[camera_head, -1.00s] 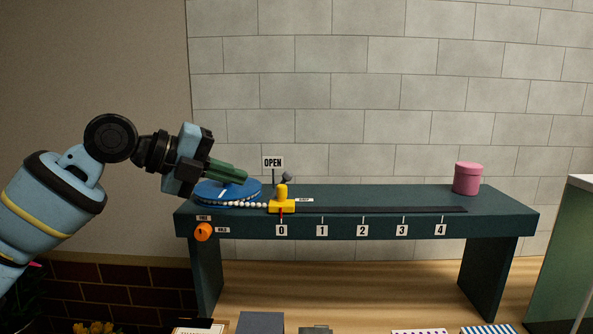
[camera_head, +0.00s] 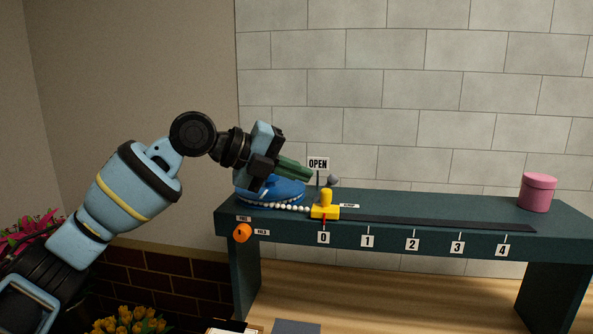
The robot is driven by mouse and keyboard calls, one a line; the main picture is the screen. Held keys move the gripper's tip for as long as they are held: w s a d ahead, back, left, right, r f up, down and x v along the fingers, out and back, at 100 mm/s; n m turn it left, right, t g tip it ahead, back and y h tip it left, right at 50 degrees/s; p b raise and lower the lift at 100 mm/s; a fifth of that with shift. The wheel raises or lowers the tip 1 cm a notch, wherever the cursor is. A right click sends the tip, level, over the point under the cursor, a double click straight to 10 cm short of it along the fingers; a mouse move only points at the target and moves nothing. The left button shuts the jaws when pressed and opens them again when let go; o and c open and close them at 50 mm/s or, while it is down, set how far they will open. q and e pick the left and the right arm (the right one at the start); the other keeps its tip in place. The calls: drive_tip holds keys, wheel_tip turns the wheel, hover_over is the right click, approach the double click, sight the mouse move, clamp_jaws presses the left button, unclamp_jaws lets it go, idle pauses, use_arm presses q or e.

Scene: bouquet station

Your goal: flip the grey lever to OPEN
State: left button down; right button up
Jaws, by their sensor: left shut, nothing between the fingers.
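The grey lever (camera_head: 333,180) shows as a small grey knob on the bench, just right of the OPEN sign (camera_head: 318,163) and behind the yellow slider. Its shaft is mostly hidden. My left gripper (camera_head: 309,172) is shut and empty, with its green fingers pointing right toward the knob. The fingertips are near the foot of the OPEN sign, a short gap left of the knob; I cannot tell the depth between them. My right gripper is out of view.
A blue disc (camera_head: 270,192) with a string of white beads lies below my left gripper. The yellow slider (camera_head: 325,208) stands at mark 0 of a dark track (camera_head: 440,222). An orange knob (camera_head: 242,233) is on the bench front. A pink canister (camera_head: 537,192) stands at the right.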

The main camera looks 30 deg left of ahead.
sight(330, 183)
use_arm(q)
drive_tip(key=x, duration=0.5)
drive_tip(key=shift+w+d+p, duration=0.2)
drive_tip(key=shift+d+p, duration=0.05)
drive_tip(key=shift+p, duration=0.05)
drive_tip(key=shift+x, duration=0.85)
drive_tip(key=shift+f, duration=0.1)
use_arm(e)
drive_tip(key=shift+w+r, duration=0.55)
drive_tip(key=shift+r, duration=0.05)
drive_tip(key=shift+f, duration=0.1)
